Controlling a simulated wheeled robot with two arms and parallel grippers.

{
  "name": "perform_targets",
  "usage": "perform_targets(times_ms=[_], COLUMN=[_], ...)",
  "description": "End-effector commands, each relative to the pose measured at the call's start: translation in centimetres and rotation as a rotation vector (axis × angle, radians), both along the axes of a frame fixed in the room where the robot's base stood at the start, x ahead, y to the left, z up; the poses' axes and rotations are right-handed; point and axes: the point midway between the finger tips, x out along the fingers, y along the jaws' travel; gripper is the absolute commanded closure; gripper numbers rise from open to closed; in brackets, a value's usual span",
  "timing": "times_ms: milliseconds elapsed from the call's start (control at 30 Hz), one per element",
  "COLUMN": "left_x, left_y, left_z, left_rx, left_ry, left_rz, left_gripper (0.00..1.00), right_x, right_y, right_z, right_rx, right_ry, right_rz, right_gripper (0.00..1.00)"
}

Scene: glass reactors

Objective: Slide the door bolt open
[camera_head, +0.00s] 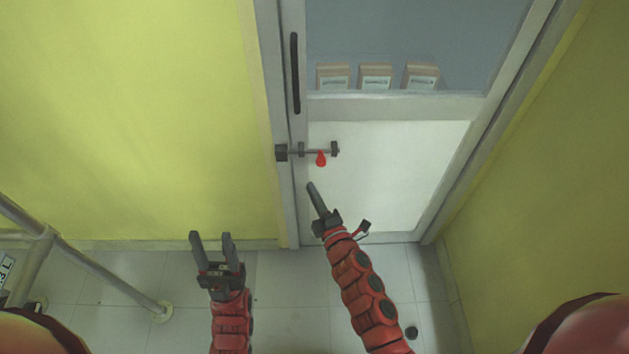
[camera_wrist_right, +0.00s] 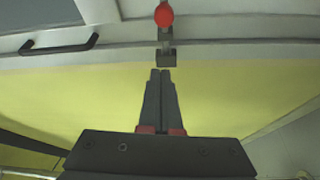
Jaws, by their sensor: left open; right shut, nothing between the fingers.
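The door bolt (camera_head: 312,151) is a dark horizontal rod in brackets on the white door (camera_head: 400,170), with its left end at a dark block on the door frame. Its red handle (camera_head: 321,158) hangs down near the right bracket. In the right wrist view the red handle (camera_wrist_right: 164,16) is at the top, beyond the fingertips. My right gripper (camera_head: 312,186) is shut and empty, just below the bolt in the head view and apart from the handle. My left gripper (camera_head: 210,236) is open and empty, lower left, in front of the yellow wall.
A dark vertical door handle (camera_head: 295,73) is above the bolt. Several boxes (camera_head: 375,77) show through the door's window. A metal railing (camera_head: 90,265) stands at the lower left. Yellow walls flank the door, and the tiled floor (camera_head: 285,292) is mostly clear.

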Motion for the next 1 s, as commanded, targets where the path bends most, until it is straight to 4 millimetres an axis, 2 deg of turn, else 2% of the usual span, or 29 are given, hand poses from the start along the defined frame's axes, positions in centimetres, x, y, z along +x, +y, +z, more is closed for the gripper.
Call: perform_targets(times_ms=[467,600,700,1000], left_x=[0.0,0.0,0.0,0.0], left_y=[0.0,0.0,0.0,0.0], left_z=[-0.2,0.5,0.7,0.7], left_rx=[0.0,0.0,0.0,0.0], left_ry=[0.0,0.0,0.0,0.0], left_rz=[0.0,0.0,0.0,0.0], left_gripper=[0.5,0.5,0.5,0.5], right_x=[8.5,8.5,8.5,8.5], right_y=[3.5,1.2,0.2,-0.5], right_z=[0.7,0.3,0.1,0.0], right_rx=[0.005,-0.001,0.0,0.002], right_ry=[-0.004,0.0,0.0,-0.002], right_rz=[0.0,-0.001,-0.001,0.002], right_gripper=[1.0,1.0,1.0,1.0])
